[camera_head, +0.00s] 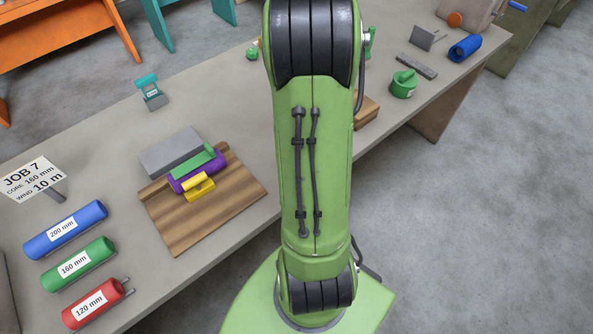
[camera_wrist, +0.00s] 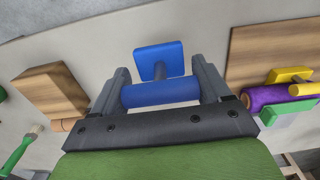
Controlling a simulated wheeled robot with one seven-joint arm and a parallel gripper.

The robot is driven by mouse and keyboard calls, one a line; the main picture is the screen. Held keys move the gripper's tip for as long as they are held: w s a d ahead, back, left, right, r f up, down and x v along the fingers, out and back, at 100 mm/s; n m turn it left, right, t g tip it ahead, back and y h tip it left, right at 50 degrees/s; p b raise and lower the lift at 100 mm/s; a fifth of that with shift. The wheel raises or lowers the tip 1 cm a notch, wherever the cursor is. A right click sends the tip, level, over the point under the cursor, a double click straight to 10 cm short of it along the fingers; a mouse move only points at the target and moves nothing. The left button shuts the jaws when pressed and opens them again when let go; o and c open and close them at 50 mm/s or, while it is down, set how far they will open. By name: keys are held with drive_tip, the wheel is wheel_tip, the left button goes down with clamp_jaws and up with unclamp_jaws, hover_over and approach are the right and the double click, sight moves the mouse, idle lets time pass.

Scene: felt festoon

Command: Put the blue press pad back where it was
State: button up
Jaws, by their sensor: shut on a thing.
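The blue press pad (camera_wrist: 158,52) has a square plate, a short stem and a round blue handle (camera_wrist: 160,93). In the wrist view my gripper (camera_wrist: 161,72) is shut on the handle, with a dark finger at each end of it. The plate points away from my gripper, over the grey bench top. I cannot tell how high it is or whether it touches the bench. In the head view my arm hides both the gripper and the pad.
A wooden board (camera_head: 202,222) holds a purple roll (camera_head: 197,172), a yellow piece and a green piece. A wooden block (camera_wrist: 50,92) stands left of the pad in the wrist view. Blue, green and red labelled rolls lie at the bench's left. Bare bench surrounds the pad.

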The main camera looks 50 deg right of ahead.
wheel_tip(320, 180, down, 9)
drive_tip(key=shift+d+r+b, duration=0.1)
drive_tip(key=shift+r+b, duration=0.1)
drive_tip(key=shift+b, duration=0.65)
drive_tip(key=o, duration=0.9)
wheel_tip(320, 180, up, 12)
drive_tip(key=p, duration=0.3)
drive_tip(key=shift+r, duration=0.25)
drive_tip(key=w+a+r+n+t, duration=0.1)
drive_tip(key=a+r, duration=0.4)
drive_tip(key=a, duration=0.3)
drive_tip(key=w+a+r+n+t, duration=0.1)
drive_tip(key=a+r+t, duration=0.1)
drive_tip(key=a+r, duration=0.5)
drive_tip(key=s+a+t, duration=0.2)
drive_tip(key=s+a, duration=0.5)
drive_tip(key=a, duration=0.4)
drive_tip(key=shift+a+r+n+t, duration=0.2)
drive_tip(key=shift+a+n+t, duration=0.1)
drive_tip(key=shift+a, duration=0.05)
drive_tip(key=shift+s, duration=0.1)
